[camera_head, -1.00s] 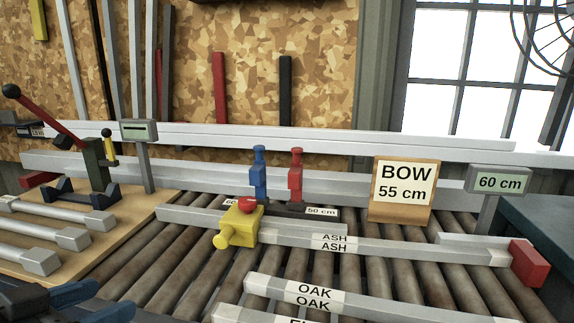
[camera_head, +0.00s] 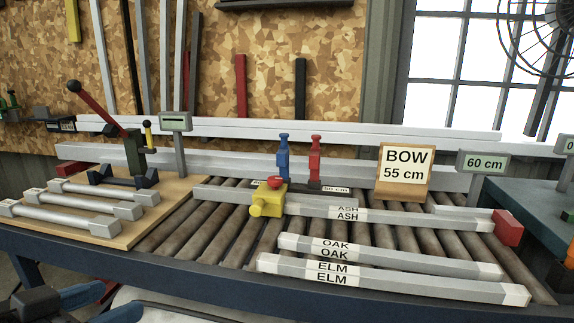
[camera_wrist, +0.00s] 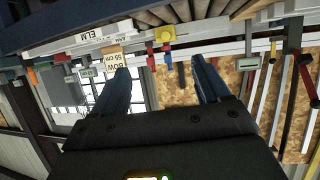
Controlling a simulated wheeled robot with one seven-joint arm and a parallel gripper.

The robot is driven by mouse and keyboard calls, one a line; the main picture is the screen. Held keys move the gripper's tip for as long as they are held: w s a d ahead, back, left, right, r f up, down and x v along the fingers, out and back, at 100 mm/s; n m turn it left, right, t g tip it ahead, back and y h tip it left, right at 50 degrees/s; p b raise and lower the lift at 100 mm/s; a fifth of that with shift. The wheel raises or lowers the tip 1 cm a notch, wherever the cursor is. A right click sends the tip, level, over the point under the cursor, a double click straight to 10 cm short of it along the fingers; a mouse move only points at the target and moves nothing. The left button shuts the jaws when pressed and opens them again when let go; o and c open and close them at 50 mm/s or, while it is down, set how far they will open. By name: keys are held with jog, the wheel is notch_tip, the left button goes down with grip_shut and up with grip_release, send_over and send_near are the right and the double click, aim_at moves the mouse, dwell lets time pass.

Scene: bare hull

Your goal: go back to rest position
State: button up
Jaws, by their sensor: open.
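My gripper (camera_head: 122,299) shows at the lower left of the head view, in front of and below the bench's blue front edge. Its two blue fingers are apart with nothing between them. In the wrist view, which is upside down, the open fingers (camera_wrist: 160,80) point toward the bench and back wall, clear of every object. The roller bench (camera_head: 215,225) carries bars labelled ASH (camera_head: 390,217), OAK (camera_head: 400,254) and ELM (camera_head: 400,281). A yellow block with a red knob (camera_head: 267,203) sits at the ASH bar.
A wooden board (camera_head: 170,205) with several grey bars lies at the left, beside a red-handled lever tool (camera_head: 132,145). The BOW 55 cm sign (camera_head: 404,172) and 60 cm display (camera_head: 483,163) stand behind the bars. A fan (camera_head: 545,40) is at the upper right.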

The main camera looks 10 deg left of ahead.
jog(key=w+d+f+n+y, duration=0.1)
jog(key=w+d+f+n, duration=0.15)
jog(key=d+f, duration=0.65)
jog(key=w+d+f+n+y, duration=0.15)
jog(key=w+d+f, duration=0.25)
jog(key=d+f, duration=0.45)
jog(key=s+d+f+n+y, duration=0.1)
jog(key=s+d+f, duration=0.2)
jog(key=d, duration=0.3)
jog(key=s+d+f+n+g+p, duration=0.1)
jog(key=s+d+f, duration=0.1)
jog(key=d, duration=0.3)
jog(key=s+d+f+n+y, duration=0.1)
jog(key=s+d+f, duration=0.2)
jog(key=d, duration=0.3)
jog(key=s+d+r+y, duration=0.2)
jog(key=s+d, duration=0.8)
jog(key=s, duration=0.3)
jog(key=s+d+r+m+t+h+p, duration=0.1)
jog(key=s+d+r, duration=0.4)
jog(key=s+r, duration=0.9)
jog(key=r+m+t+h, duration=0.1)
jog(key=r+m+t, duration=0.1)
jog(key=shift+s+d+m+h, duration=0.15)
jog(key=shift+s+m+h, duration=0.2)
jog(key=shift+m, duration=0.05)
